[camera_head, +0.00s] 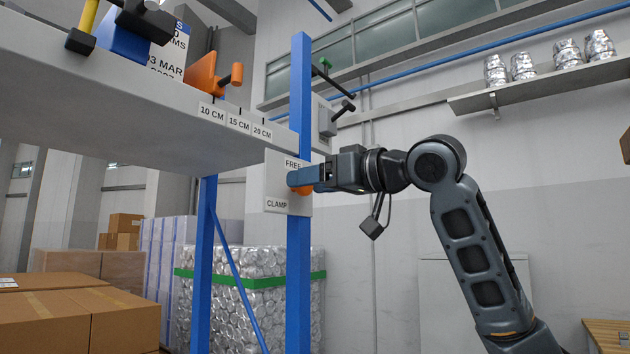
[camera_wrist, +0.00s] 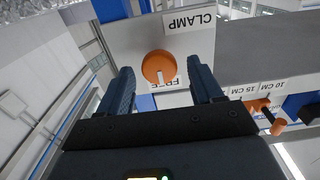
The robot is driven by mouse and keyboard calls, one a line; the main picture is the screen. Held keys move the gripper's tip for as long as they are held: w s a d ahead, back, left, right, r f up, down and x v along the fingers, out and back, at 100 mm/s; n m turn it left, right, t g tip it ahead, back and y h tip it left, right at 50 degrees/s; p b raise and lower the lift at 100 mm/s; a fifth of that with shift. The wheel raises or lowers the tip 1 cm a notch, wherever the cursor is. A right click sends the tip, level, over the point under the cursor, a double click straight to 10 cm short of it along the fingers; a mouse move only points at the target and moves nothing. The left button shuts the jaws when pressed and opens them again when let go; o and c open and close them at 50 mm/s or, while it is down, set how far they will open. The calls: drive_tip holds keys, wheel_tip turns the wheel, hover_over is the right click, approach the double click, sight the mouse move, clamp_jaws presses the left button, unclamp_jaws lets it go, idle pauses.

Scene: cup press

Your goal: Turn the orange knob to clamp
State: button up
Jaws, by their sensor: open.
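The orange knob (camera_wrist: 158,66) sits on a white panel (camera_wrist: 185,45) with a CLAMP label at one end and a FREE label at the other. Its pale mark points toward FREE in the wrist view. My gripper (camera_wrist: 162,75) is open, with one finger on each side of the knob and a visible gap to both. In the head view my gripper (camera_head: 293,179) is at the panel (camera_head: 276,195), and only a sliver of the orange knob (camera_head: 304,191) shows below the fingers. How deep the fingers reach around the knob cannot be told.
The panel is mounted by a blue post (camera_head: 300,260). A grey shelf (camera_head: 120,100) with 10, 15 and 20 CM labels and an orange slider (camera_head: 205,76) extends left above the panel. A black lever (camera_head: 335,83) stands out right of the post. Boxes (camera_head: 75,315) stand lower left.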

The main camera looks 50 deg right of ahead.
drive_tip(key=c, duration=1)
drive_tip(key=shift+n, duration=0.4)
drive_tip(key=n+b, duration=0.1)
drive_tip(key=n, duration=0.4)
drive_tip(key=n+b, duration=0.1)
drive_tip(key=n, duration=0.5)
drive_tip(key=n+b, duration=0.1)
drive_tip(key=n, duration=0.4)
drive_tip(key=shift+a+f+n+b, duration=0.2)
drive_tip(key=shift+f+n+b, duration=0.1)
drive_tip(key=shift+n, duration=0.4)
drive_tip(key=o, duration=1)
